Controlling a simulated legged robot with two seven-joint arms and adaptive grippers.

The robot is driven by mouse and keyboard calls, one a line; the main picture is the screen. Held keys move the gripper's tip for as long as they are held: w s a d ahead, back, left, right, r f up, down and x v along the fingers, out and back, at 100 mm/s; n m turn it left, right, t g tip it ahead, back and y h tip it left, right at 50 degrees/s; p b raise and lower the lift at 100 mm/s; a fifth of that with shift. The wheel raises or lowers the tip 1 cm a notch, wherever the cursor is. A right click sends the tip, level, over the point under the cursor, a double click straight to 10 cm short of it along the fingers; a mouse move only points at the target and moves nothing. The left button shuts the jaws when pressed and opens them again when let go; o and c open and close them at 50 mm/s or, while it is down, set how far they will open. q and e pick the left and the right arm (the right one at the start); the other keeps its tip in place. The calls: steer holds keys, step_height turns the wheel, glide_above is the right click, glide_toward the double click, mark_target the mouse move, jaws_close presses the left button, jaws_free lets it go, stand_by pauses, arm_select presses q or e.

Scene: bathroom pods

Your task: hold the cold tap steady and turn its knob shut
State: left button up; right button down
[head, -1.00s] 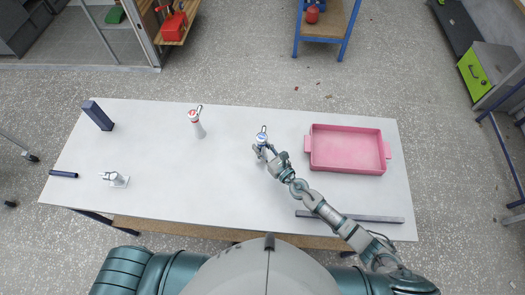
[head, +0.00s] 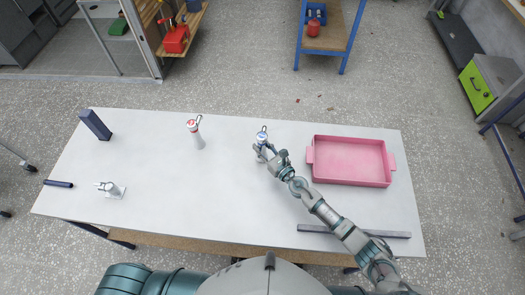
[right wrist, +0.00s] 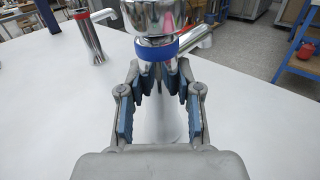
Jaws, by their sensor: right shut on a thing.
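The cold tap (head: 262,135), chrome with a blue ring, stands upright on the white table, right of its middle. In the right wrist view its blue ring (right wrist: 158,49) is just above my fingers, with the spout pointing right. The top of the tap is cut off there. My right gripper (head: 264,149) is shut on the tap's body below the ring. In the right wrist view the fingers of my right gripper (right wrist: 160,82) are on either side of the body. My left gripper is out of view.
A red-ringed tap (head: 196,132) stands to the left, and a small chrome fixture (head: 111,190) further left. A pink tray (head: 350,183) is close on the right. A dark block (head: 95,124), a dark cylinder (head: 58,184) and a grey bar (head: 310,229) lie near the table's edges.

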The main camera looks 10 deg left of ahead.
steer(key=shift+w+a+f+b, duration=0.2)
steer(key=shift+w+b, duration=0.35)
steer(key=shift+w, duration=0.35)
steer(key=shift+w+a+f+b, duration=0.1)
steer(key=shift+w+f+b, duration=0.1)
steer(key=shift+w+b, duration=0.55)
steer(key=shift+d+f, duration=0.25)
steer(key=shift+d, duration=0.05)
steer(key=c, duration=1)
jaws_free()
steer(key=shift+f, duration=0.15)
steer(key=shift+o, duration=0.2)
jaws_close()
